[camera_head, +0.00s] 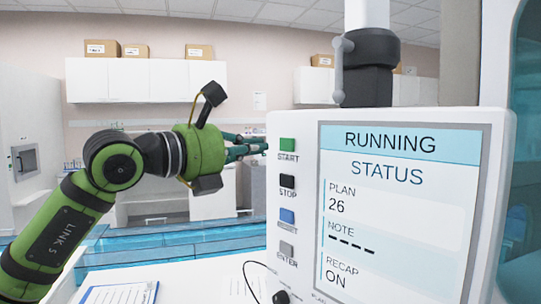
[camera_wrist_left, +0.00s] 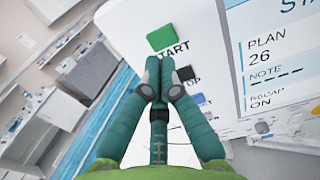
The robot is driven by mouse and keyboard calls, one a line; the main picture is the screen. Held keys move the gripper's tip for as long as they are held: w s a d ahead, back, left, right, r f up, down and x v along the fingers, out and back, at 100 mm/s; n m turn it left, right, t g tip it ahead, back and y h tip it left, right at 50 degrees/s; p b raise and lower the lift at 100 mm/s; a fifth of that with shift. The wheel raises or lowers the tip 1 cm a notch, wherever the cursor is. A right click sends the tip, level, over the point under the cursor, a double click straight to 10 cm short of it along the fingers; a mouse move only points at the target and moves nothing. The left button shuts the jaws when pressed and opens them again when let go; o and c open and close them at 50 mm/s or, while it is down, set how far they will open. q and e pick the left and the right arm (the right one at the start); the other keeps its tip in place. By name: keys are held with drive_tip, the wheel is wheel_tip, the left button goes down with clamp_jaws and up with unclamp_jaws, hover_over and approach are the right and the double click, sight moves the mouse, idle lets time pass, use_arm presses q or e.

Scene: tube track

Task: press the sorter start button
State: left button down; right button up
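The sorter panel (camera_head: 300,122) is a white upright box with a column of buttons left of its screen. The green START button (camera_head: 287,145) is the top one; it also shows in the wrist view (camera_wrist_left: 162,37). My left gripper (camera_head: 258,147) has its dark green fingers at the panel's left edge, level with START. In the wrist view its fingertips (camera_wrist_left: 162,65) are together, just below the green button and over part of its label. I cannot tell whether they touch the panel. The gripper holds nothing visible. The screen (camera_head: 395,200) reads RUNNING. My right gripper is not in view.
Below START are the black STOP button (camera_head: 287,181), a blue button (camera_head: 287,215) and the grey ENTER button (camera_head: 287,248). A clipboard (camera_head: 120,293) lies on the white table. Blue transparent track (camera_head: 170,245) runs behind it. A grey-black post mount (camera_head: 368,65) tops the panel.

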use_arm(q)
drive_tip(key=b+v, duration=0.3)
drive_tip(key=v, duration=0.5)
drive_tip(key=shift+a, duration=0.3)
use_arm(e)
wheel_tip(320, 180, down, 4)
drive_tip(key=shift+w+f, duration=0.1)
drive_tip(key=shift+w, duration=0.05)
use_arm(q)
drive_tip(key=shift+s, duration=0.1)
